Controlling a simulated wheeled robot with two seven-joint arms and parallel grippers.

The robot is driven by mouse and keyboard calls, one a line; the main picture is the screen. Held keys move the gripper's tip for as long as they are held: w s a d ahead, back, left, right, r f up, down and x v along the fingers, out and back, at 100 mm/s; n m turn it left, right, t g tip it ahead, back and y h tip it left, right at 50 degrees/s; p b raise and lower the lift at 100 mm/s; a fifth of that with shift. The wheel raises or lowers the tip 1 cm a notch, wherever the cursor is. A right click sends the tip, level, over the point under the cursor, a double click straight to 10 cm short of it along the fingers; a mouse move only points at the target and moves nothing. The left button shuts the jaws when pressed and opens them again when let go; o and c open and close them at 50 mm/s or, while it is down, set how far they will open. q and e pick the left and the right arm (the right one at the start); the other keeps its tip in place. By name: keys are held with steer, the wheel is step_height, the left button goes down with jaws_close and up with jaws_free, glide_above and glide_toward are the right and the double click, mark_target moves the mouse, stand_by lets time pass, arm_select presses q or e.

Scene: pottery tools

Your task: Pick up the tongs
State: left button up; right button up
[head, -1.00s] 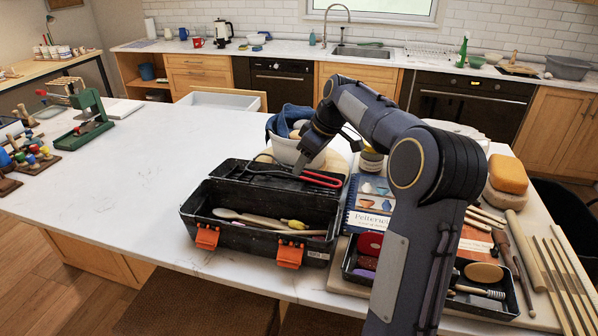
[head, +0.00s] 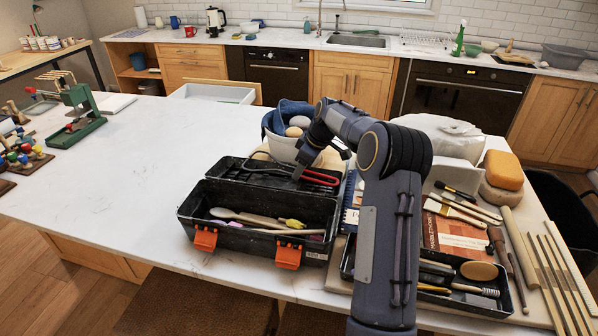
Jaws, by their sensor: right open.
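The tongs (head: 320,178), with red handles at their right end and dark thin arms reaching left, lie on the raised black inner tray or lid at the back of the open toolbox (head: 262,240). My right gripper (head: 318,162) is open, just above the tongs and pointing down. One finger reaches down to the left part of the red handles; the other is up to the right. I cannot tell whether it touches them. My left gripper is not in view.
The toolbox holds a wooden spoon (head: 250,217) and other tools. A white bucket (head: 283,147) with a blue cloth stands behind it. A black tray (head: 508,300) of brushes and sponges is at the right, partly behind my arm. The table's left middle is clear.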

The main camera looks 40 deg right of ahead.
steer(key=shift+f, duration=0.25)
stand_by(0.4)
steer(key=shift+c, duration=0.3)
steer(key=c, duration=0.8)
